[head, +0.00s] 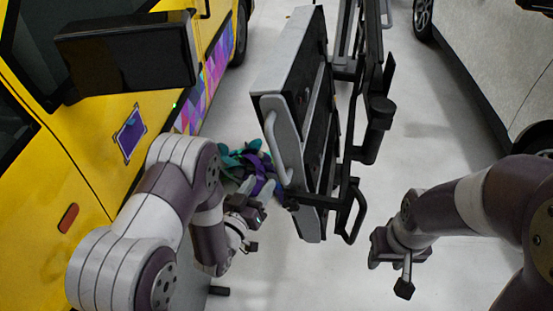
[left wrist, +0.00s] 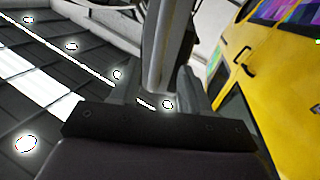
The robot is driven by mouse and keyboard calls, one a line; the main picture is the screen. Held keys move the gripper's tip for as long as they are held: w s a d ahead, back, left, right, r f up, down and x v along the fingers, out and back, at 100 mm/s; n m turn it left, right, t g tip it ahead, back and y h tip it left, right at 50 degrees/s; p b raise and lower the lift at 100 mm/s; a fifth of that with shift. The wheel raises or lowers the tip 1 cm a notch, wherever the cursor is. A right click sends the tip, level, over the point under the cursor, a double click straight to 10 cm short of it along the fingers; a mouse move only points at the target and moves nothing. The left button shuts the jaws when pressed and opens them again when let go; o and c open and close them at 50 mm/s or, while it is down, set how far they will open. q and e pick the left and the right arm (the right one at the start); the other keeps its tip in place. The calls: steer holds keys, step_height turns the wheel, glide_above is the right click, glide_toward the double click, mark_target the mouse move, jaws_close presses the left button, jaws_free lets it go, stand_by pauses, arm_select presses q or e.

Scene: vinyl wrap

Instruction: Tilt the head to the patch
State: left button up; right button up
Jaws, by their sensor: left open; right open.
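The patch (head: 130,133) is a small dark purple-blue rectangle with a pale border on the yellow vehicle's side, at the left of the head view. My left arm passes just to the right of it. My left gripper (head: 252,222) is open, below and to the right of the patch and well apart from it. In the left wrist view its fingers stand either side of a grey upright part, and I cannot tell whether they touch it. My right gripper (head: 388,272) is open and empty above the floor at the lower right. The patch cannot be made out in the left wrist view.
The yellow vehicle (head: 85,165) has a colourful wrap panel (head: 215,62). A grey and black framed rack (head: 290,75) stands in the middle, with teal and purple items (head: 250,162) beside it. A pale car (head: 490,70) stands right. Floor (head: 425,140) between rack and car is clear.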

mark_target(276, 162)
arm_select(q)
steer(key=x, duration=1)
steer(key=shift+w+f, duration=0.1)
steer(key=shift+w, duration=0.15)
steer(key=shift+d, duration=0.15)
jaws_close()
